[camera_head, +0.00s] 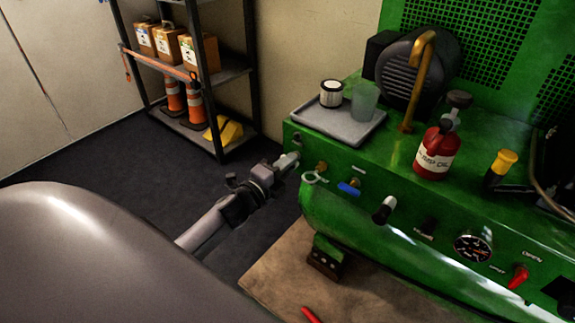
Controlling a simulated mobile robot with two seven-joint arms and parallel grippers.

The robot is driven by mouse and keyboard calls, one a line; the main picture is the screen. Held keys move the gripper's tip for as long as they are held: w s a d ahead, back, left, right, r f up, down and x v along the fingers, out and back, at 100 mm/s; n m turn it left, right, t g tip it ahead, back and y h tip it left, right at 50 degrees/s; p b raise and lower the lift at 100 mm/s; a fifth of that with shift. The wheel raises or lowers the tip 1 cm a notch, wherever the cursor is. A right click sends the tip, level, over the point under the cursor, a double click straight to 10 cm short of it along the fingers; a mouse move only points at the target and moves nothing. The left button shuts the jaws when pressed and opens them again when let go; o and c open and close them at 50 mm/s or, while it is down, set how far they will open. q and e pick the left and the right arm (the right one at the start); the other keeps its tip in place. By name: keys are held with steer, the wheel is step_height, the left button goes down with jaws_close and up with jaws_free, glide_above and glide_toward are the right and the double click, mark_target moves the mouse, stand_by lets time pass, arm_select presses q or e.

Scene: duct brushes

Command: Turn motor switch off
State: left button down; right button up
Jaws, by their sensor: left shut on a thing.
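The green machine (330,215) fills the right side, with a row of controls along its front panel. A small dark switch-like part (429,224) sits on the panel above a small label I cannot read; I cannot tell its position. My left gripper (287,161) is at the machine's left end, well left of this part. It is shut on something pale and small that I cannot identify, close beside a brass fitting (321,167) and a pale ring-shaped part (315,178). My right gripper is not in view.
The panel also has a blue-handled valve (349,187), a black knob (383,210), a gauge (473,248) and a red handle (519,276). On top are a grey tray (330,124), a red oil bottle (436,153) and a motor (412,72). A shelf (225,75) stands behind.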

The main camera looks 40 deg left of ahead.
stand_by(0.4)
arm_select(q)
steer(key=c, duration=1.1)
jaws_free()
steer(key=shift+c, duration=0.2)
steer(key=s, duration=0.7)
steer(key=shift+a+p, duration=0.3)
steer(key=shift+p, duration=0.15)
steer(key=shift+s+d, duration=0.1)
steer(key=shift+s, duration=0.05)
steer(key=s+d+f+n+g, duration=0.3)
steer(key=s+d+f+n, duration=0.2)
steer(key=s+d+n, duration=0.25)
steer(key=s+d+f+n+g, duration=0.4)
steer(key=s+d+n, duration=0.2)
steer(key=s+n, duration=0.2)
step_height(320, 180, up, 14)
steer(key=s+n+p, duration=0.1)
steer(key=s+p, duration=0.1)
steer(key=p, duration=1.5)
steer(key=shift+s+d+g+h, duration=0.2)
steer(key=shift+d+g+h, duration=0.1)
steer(key=shift+d, duration=0.05)
